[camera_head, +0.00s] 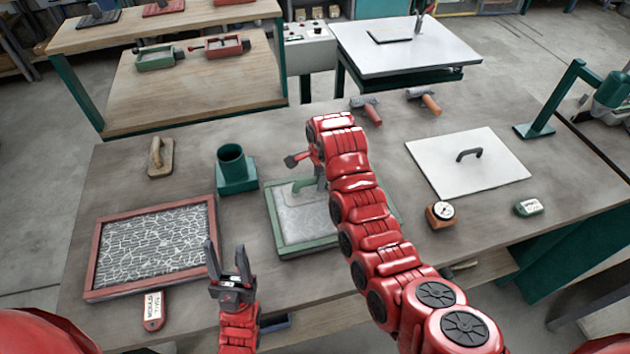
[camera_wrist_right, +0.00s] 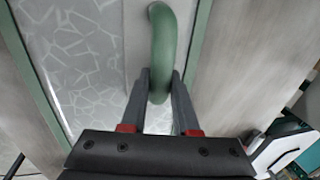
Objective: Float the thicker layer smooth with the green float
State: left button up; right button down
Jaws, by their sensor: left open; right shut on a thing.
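The green float shows as a curved green handle in the right wrist view (camera_wrist_right: 163,45), on a pale flat plate. My right gripper (camera_wrist_right: 161,88) is shut on that handle; in the head view my red arm hides much of it. The float is over the green-framed panel (camera_head: 286,246), whose grey layer shows pale crack-like lines in the wrist view. Whether the plate touches the layer I cannot tell. My left gripper (camera_head: 228,250) is open and empty, beside the right edge of the red-framed panel (camera_head: 95,255), which has a bold white crack-like pattern.
A green cup-like holder (camera_head: 236,168) stands behind the panels, with a wooden float (camera_head: 160,157) to its left. A white board with a black handle (camera_head: 485,178), a dial gauge (camera_head: 440,213) and two tools (camera_head: 368,110) lie right and behind. The table's front right is mostly clear.

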jog(key=shift+w+d+f, duration=0.1)
jog(key=shift+w+d, duration=0.1)
jog(key=shift+d, duration=0.35)
jog(key=shift+w+d+b, duration=0.2)
jog(key=shift+d+b, duration=0.15)
jog(key=shift+d, duration=0.25)
jog(key=shift+w+d+b, duration=0.15)
jog(key=shift+d+b, duration=0.15)
jog(key=shift+d, duration=0.3)
jog(key=shift+w+d+r+b, duration=0.1)
jog(key=shift+d+b, duration=0.05)
jog(key=shift+d, duration=0.35)
jog(key=shift+w+d+r+b, duration=0.1)
jog(key=shift+d+b, duration=0.05)
jog(key=shift+d, duration=0.3)
jog(key=shift+w+d+b, duration=0.2)
jog(key=shift+d+b, duration=0.6)
jog(key=shift+d, duration=1.15)
jog(key=shift+r, duration=0.1)
notch_tip(320, 180, up, 7)
jog(key=shift+p, duration=0.4)
